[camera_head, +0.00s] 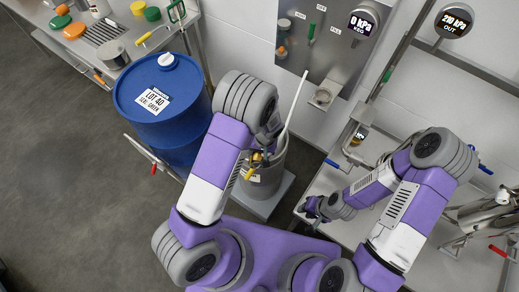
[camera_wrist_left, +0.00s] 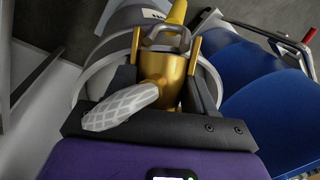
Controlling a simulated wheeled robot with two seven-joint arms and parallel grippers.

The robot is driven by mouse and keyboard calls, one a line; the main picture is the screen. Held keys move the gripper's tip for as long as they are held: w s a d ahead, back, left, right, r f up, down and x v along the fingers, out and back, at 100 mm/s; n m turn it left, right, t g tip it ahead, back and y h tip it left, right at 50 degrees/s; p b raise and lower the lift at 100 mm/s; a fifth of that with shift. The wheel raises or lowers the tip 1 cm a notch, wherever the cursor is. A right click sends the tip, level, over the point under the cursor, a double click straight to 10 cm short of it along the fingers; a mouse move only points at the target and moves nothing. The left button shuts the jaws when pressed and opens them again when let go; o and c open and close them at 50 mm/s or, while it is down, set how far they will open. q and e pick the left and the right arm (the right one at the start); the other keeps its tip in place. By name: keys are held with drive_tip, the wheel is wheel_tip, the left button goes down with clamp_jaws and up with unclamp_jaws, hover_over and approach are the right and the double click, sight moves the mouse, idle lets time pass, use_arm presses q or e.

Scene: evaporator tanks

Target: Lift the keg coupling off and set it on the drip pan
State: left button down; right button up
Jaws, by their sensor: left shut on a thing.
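The keg coupling (camera_wrist_left: 175,68), a gold body with a yellow handle, sits between the black fingers of my left gripper (camera_wrist_left: 164,84), which is shut on it. In the head view my left gripper (camera_head: 257,160) is over the grey metal keg (camera_head: 268,182), and the coupling shows only partly there. The keg's rim shows behind the coupling in the left wrist view (camera_wrist_left: 98,80); I cannot tell whether the two touch. A slotted metal tray (camera_head: 104,31), which looks like the drip pan, is on the upper-left bench.
A blue drum (camera_head: 165,105) stands close left of the keg. A pale braided hose (camera_wrist_left: 120,108) runs from the coupling. A wall panel (camera_head: 325,40) with a gauge reading 0 kPa is behind. Coloured caps and a metal pot (camera_head: 113,54) crowd the bench around the tray.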

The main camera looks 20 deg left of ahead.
use_arm(q)
wheel_tip(320, 180, up, 10)
drive_tip(key=p, duration=0.2)
drive_tip(key=shift+p, duration=0.3)
drive_tip(key=shift+r, duration=0.25)
drive_tip(key=shift+r+p, duration=1.1)
drive_tip(key=shift+r, duration=0.2)
drive_tip(key=shift+f+b, duration=3.35)
drive_tip(key=shift+f, duration=1.2)
drive_tip(key=shift+r, duration=0.1)
